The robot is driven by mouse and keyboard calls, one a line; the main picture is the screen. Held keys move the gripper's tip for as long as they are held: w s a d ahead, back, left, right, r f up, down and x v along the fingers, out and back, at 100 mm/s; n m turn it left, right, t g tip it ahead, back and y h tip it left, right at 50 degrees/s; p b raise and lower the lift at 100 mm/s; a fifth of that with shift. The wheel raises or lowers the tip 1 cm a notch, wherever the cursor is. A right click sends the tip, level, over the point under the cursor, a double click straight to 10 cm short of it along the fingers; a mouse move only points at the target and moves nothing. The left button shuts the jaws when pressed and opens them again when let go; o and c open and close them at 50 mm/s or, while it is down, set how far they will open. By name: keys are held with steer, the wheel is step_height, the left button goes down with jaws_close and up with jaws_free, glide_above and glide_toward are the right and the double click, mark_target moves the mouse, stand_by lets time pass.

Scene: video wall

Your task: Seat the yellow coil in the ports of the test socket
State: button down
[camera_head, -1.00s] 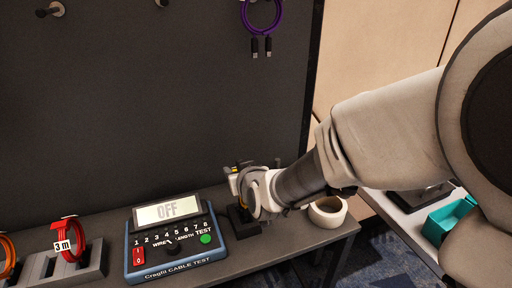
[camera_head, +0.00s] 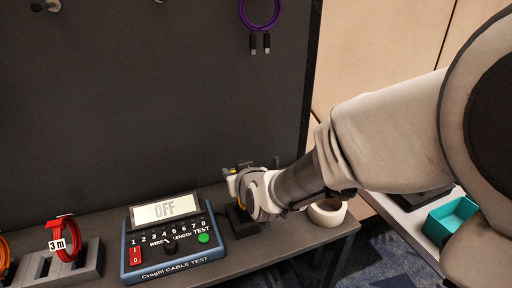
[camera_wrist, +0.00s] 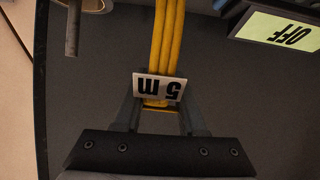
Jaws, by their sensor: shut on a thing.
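The yellow coil (camera_wrist: 166,45) runs up the middle of the wrist view, with a white "5 m" label (camera_wrist: 159,87) across it. My gripper (camera_wrist: 158,112) is shut on the coil just by this label. In the head view my gripper (camera_head: 240,182) is over a dark block, the test socket (camera_head: 241,221), beside the tester. Only a small bit of yellow shows there. My wrist hides most of the coil and part of the socket, so I cannot tell whether the coil's ends are in the ports.
The blue cable tester (camera_head: 171,245) reads OFF, left of the socket. A grey rack (camera_head: 88,262) holds a red coil labelled 3 m (camera_head: 66,238). A white tape roll (camera_head: 328,212) lies right of my gripper. A purple cable (camera_head: 259,22) hangs on the dark panel.

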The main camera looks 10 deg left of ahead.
steer(key=shift+f, duration=0.1)
steer(key=shift+f+b, duration=0.35)
steer(key=shift+b, duration=0.2)
steer(key=shift+f+b, duration=0.6)
steer(key=shift+b, duration=0.2)
stand_by(0.4)
steer(key=shift+c, duration=2)
jaws_free()
